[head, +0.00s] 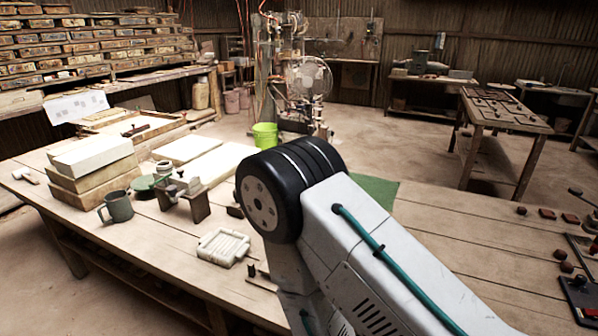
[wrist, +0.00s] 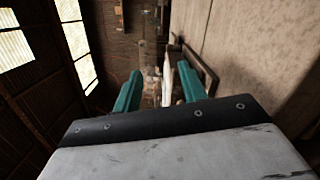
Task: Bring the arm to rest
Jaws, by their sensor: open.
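My arm reaches up from the lower right in the head view, its black joint raised above the wooden table (head: 450,225). My gripper is out of sight in the head view. In the wrist view my gripper (wrist: 158,90) shows two teal fingers standing wide apart, with nothing held between them. Behind the fingers, the view takes in the shed's wall and windows, turned on their side. My arm hides part of the table's middle and whatever lies behind it.
On the table's left stand a grey-green mug (head: 117,206), stacked pale blocks (head: 95,160) and a ribbed white piece (head: 223,247). A green mat (head: 378,190) lies behind my arm. Small dark red pieces (head: 547,214) lie at the right. The boards right of my arm are mostly clear.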

